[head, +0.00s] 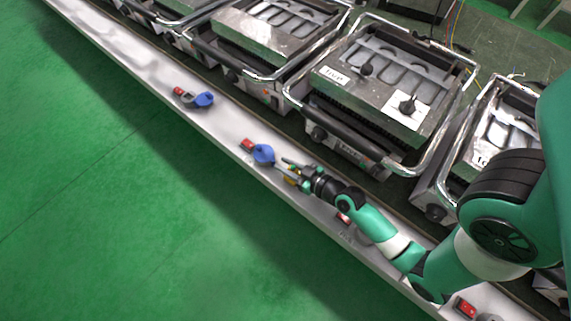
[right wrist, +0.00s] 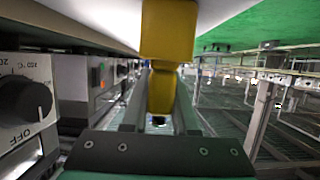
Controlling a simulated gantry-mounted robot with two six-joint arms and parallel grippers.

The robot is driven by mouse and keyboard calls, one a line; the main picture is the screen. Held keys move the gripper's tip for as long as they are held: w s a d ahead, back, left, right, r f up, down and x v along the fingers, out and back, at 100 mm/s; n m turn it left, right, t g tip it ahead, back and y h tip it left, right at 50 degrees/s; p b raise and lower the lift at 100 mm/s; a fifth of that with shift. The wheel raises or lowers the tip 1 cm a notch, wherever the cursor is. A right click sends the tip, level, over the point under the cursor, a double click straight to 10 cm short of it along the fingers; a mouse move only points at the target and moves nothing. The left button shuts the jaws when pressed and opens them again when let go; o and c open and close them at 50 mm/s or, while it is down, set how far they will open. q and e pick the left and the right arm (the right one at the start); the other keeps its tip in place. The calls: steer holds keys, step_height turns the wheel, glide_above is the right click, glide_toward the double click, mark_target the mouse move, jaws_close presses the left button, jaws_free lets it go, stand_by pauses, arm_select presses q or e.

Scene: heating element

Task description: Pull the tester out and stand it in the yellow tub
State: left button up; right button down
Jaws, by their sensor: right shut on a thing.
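My right gripper (head: 290,173) reaches in from the right over the pale bench ledge. Its jaws are shut on a yellow piece (head: 291,181), which looks like the tester. In the right wrist view the same yellow piece (right wrist: 167,45) is wide at the top and narrows down between my two fingers (right wrist: 160,115). A round blue part (head: 263,154) with a red block (head: 247,145) beside it lies just left of the gripper; a thin grey piece shows between them, and I cannot tell whether they touch. No yellow tub shows. My left gripper is not in view.
A row of metal grill presses (head: 395,85) with chrome handles stands behind the ledge (head: 150,75). Another blue part (head: 204,100) lies farther left on it. The green floor (head: 90,190) is clear. A black knob (right wrist: 25,100) is close at left in the wrist view.

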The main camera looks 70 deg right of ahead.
mark_target(298, 174)
steer(key=shift+f+b, duration=0.4)
steer(key=shift+f, duration=0.1)
steer(key=c, duration=0.6)
jaws_free()
steer(key=shift+s, duration=0.15)
steer(key=v, duration=0.5)
steer(key=b+v, duration=0.1)
steer(key=v, duration=0.3)
steer(key=shift+s, duration=0.45)
steer(key=shift+s+a+r+b, duration=0.3)
steer(key=shift+s+a+r, duration=0.15)
steer(key=shift+s+r, duration=0.1)
